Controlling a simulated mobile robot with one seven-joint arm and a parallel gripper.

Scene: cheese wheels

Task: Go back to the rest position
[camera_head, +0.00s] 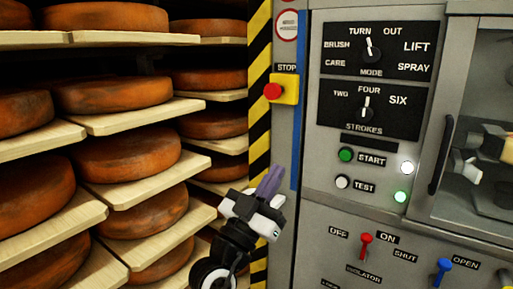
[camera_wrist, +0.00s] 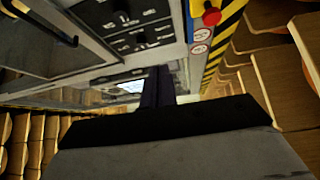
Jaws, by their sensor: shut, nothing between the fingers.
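My gripper (camera_head: 269,182) is in the lower middle of the head view, in front of the yellow and black striped post. Its purple-grey fingers point up and are shut with nothing between them. In the wrist view the dark fingers (camera_wrist: 157,88) stand together at the centre, and the gripper body fills the bottom. The fingers appear apart from the control panel (camera_head: 325,165) and the shelves. The control panel also shows upside down in the wrist view (camera_wrist: 135,27).
Racks of orange-brown cheese wheels (camera_head: 127,155) on pale boards (camera_head: 140,183) fill the left. The panel has a mode knob (camera_head: 371,48), a strokes knob (camera_head: 366,107), a red lever (camera_head: 366,246) and a blue lever (camera_head: 442,271). A handled glass door (camera_head: 441,160) is at right.

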